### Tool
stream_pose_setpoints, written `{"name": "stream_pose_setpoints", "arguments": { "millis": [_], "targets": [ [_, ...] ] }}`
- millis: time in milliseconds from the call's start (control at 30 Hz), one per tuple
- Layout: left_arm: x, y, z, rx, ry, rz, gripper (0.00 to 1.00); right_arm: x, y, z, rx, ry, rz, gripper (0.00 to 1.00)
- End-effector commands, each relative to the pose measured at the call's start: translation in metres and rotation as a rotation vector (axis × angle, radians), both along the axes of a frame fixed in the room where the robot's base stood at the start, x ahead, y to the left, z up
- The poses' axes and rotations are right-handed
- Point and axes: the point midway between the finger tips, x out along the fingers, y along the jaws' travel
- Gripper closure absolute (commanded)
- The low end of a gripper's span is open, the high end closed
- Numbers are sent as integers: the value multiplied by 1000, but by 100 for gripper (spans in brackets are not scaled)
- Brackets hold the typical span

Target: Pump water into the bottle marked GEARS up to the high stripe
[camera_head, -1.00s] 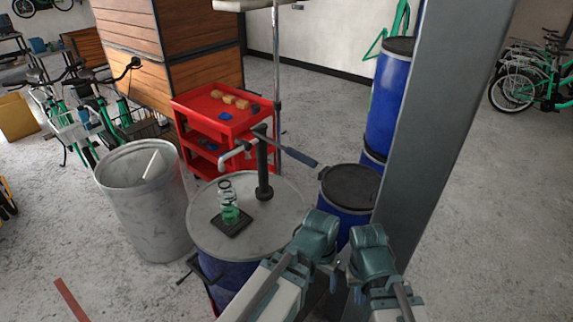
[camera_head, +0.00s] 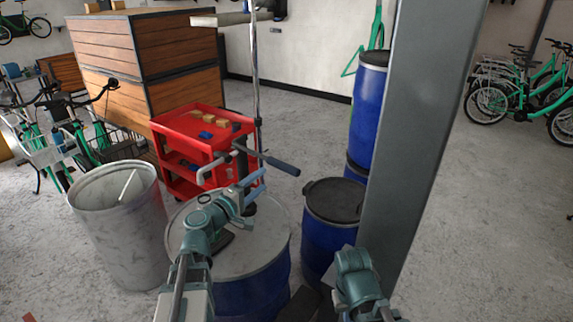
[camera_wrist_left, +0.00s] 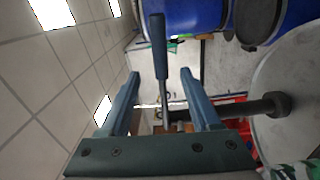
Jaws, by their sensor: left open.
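The hand pump (camera_head: 242,165) stands on the grey lid of a blue drum (camera_head: 262,262), spout to the left and dark-gripped handle (camera_head: 283,165) out to the right. My left gripper (camera_head: 257,183) is open just below the handle. In the left wrist view the handle (camera_wrist_left: 158,45) runs between the open fingers and past their tips; I see no contact. The bottle is mostly hidden behind my left arm in the head view.
A grey bin (camera_head: 116,225) stands left of the drum. A red cart (camera_head: 190,120) is behind the pump. A blue barrel with black lid (camera_head: 335,200) and a grey post (camera_head: 415,130) stand to the right.

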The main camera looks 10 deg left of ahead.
Motion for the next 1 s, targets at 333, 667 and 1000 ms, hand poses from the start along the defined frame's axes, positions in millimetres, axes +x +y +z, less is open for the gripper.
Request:
{"name": "stream_pose_setpoints", "arguments": {
  "millis": [333, 667, 1000],
  "targets": [
    [42, -17, 0, 1, 1, -7, 36, 0, 0, 0, 0, 0, 0, 100],
    [101, -43, 0, 2, 1, -7, 36, 0, 0, 0, 0, 0, 0, 100],
    [127, -54, 0, 3, 1, -6, 36, 0, 0, 0, 0, 0, 0, 100]
  ]
}}
